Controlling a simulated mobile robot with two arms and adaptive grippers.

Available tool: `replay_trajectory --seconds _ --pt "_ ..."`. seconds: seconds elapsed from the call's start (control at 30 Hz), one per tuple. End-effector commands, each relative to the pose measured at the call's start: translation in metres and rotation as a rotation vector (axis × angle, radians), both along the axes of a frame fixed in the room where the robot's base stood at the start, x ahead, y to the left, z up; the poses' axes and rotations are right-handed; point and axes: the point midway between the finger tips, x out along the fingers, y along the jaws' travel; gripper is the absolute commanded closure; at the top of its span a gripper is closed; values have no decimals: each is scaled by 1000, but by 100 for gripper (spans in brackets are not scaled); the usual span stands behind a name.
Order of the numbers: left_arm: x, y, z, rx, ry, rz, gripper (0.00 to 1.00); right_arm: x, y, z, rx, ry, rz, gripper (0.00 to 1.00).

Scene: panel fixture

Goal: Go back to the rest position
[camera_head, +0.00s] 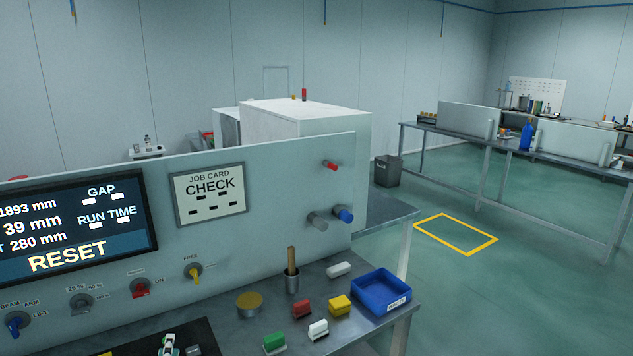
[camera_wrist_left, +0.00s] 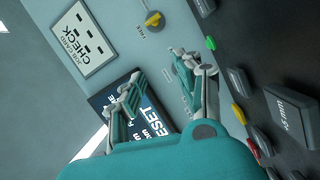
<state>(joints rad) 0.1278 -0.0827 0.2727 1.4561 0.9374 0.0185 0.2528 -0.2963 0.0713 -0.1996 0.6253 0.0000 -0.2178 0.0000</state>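My left gripper (camera_wrist_left: 157,68) shows in the left wrist view with its two fingers spread apart and nothing between them. In the head view only a small part of my left gripper (camera_head: 169,346) shows at the bottom edge, in front of the panel. The panel (camera_head: 290,180) carries a screen (camera_head: 75,228) reading RESET and a job card (camera_head: 210,193) reading CHECK. In the wrist view the screen (camera_wrist_left: 152,118) is partly hidden behind the fingers, and the job card (camera_wrist_left: 84,40) is at upper left. My right gripper is in neither view.
Knobs, including a yellow one (camera_head: 193,270) and a red one (camera_head: 140,288), stick out of the panel. On the bench are a blue tray (camera_head: 398,307), a cup with a wooden handle (camera_head: 291,283) and several coloured blocks. Open floor (camera_head: 500,290) lies to the right.

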Motion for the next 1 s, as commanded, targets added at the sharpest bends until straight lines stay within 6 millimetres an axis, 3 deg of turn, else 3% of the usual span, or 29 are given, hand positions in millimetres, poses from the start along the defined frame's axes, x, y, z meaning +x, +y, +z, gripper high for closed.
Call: replay_trajectory --seconds 0.17,0.27,0.37,0.5,0.7,1.0 --pt "-22 -44 -4 187 111 -210 65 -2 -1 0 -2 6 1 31" --pt "-45 -75 -13 321 203 -353 65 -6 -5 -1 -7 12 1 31" --pt "-82 -108 -28 484 330 -521 65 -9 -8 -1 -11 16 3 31" --pt "-160 -143 -55 733 569 -769 65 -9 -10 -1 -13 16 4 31" --pt "-246 -152 -70 936 825 -963 65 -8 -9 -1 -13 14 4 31" --pt "-331 -141 -66 1077 1072 -1103 65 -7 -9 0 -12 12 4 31"
